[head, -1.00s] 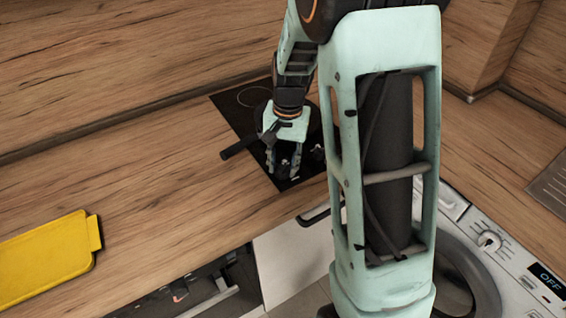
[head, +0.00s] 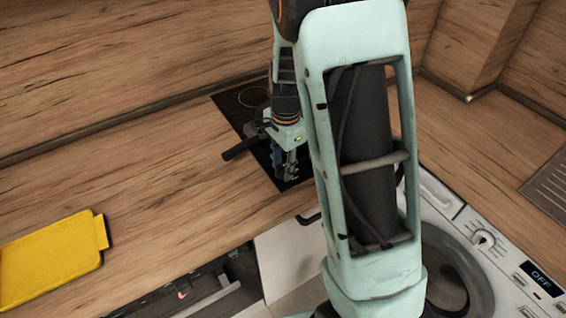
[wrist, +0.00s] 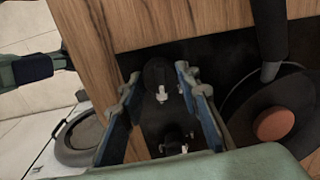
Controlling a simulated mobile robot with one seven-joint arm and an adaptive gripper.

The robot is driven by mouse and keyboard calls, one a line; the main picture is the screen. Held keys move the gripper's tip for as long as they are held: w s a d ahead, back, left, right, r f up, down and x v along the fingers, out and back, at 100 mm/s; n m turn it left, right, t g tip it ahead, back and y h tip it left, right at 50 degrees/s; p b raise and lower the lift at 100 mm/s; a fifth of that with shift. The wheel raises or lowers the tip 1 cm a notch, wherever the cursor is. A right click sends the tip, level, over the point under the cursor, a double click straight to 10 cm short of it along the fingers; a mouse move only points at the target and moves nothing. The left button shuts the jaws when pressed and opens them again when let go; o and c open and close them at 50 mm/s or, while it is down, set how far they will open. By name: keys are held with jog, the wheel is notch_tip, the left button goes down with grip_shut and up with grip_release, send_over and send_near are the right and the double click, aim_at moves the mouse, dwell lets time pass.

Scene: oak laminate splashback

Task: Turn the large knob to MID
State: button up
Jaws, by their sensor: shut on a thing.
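The large knob (wrist: 158,78) is dark and round with a white pointer mark, on the black hob (wrist: 215,60). In the wrist view it sits between the fingertips of my gripper (wrist: 160,82), which is shut on it. A smaller dark knob (wrist: 174,138) with a white mark lies between the fingers, nearer my palm. In the head view my gripper (head: 286,170) points down at the hob's front edge and mostly hides the knobs. I cannot read any setting label by the large knob.
A dark pan handle (head: 238,149) sticks out left of my gripper; the pan (wrist: 290,105) is close right in the wrist view. A yellow board (head: 50,262) lies left on the counter. A washing machine (head: 470,235) with an OFF display stands right.

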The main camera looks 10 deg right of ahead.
jog(key=shift+m, duration=0.3)
jog(key=o, duration=1.2)
jog(key=shift+c, duration=0.2)
jog(key=shift+r, duration=0.1)
notch_tip(320, 180, up, 12)
jog(key=shift+s, duration=0.35)
jog(key=shift+d, duration=0.1)
